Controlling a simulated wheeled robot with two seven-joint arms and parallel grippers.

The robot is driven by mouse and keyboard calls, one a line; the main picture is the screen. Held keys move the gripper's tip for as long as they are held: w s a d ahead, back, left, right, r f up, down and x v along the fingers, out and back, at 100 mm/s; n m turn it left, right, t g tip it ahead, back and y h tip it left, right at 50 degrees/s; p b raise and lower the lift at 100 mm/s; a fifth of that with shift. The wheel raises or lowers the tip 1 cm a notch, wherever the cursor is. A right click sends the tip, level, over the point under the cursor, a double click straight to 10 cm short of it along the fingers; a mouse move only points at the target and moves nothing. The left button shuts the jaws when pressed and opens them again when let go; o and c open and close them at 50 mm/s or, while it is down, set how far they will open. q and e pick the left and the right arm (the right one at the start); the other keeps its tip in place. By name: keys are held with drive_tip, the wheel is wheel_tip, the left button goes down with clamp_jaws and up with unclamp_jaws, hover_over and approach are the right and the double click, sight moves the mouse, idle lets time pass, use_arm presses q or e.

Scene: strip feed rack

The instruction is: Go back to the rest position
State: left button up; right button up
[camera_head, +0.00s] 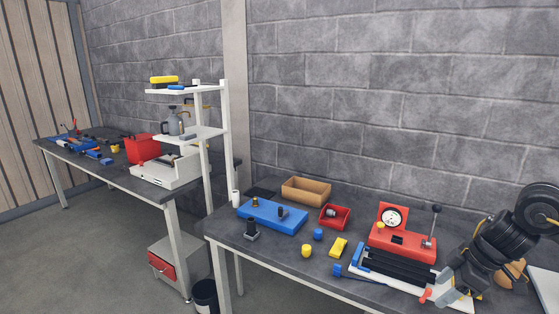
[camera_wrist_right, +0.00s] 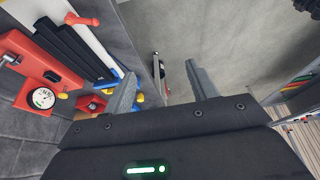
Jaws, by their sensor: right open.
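My right gripper (camera_head: 456,284) is at the lower right of the head view, in front of the right end of the strip rack. In the right wrist view its two fingers (camera_wrist_right: 160,72) are spread apart with nothing between them. The rack (camera_head: 395,270) holds black strips on a white base, with blue parts at its left end and a red-orange handle (camera_head: 425,296) near the gripper. The strips (camera_wrist_right: 75,48) and red handle (camera_wrist_right: 82,19) also show in the wrist view, left of the fingers. My left gripper is not in view.
A red gauge unit with a lever (camera_head: 402,240) stands behind the rack. A blue fixture (camera_head: 272,216), a wooden box (camera_head: 306,190), a red bin (camera_head: 335,216) and small yellow and blue parts share the bench. A white shelf (camera_head: 185,133) stands left; open floor lies in front.

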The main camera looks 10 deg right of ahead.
drive_tip(key=w+a+f+t+y, duration=0.2)
drive_tip(key=w+a+f+y, duration=0.2)
drive_tip(key=w+a+f, duration=0.75)
drive_tip(key=s+a+f+m+t+h, duration=0.1)
drive_tip(key=s+a+f+m, duration=0.1)
drive_tip(key=f, duration=1.1)
drive_tip(key=s+a+f+m+t, duration=0.1)
drive_tip(key=s+a+f+m, duration=0.15)
drive_tip(key=f, duration=1.05)
drive_tip(key=s+d+f+m+g+h, duration=0.1)
drive_tip(key=s+f+m+h, duration=0.15)
drive_tip(key=s+f, duration=1.55)
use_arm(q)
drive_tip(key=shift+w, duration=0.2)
use_arm(e)
drive_tip(key=s+f+g+h, duration=0.2)
drive_tip(key=s+f, duration=0.2)
drive_tip(key=s, duration=1.2)
drive_tip(key=s+a+f+m+g+h, duration=0.1)
drive_tip(key=s+f, duration=0.4)
drive_tip(key=s, duration=1)
drive_tip(key=shift+s+a+f+g+h, duration=0.2)
drive_tip(key=shift+s+a+g+h, duration=0.2)
drive_tip(key=shift+g, duration=0.5)
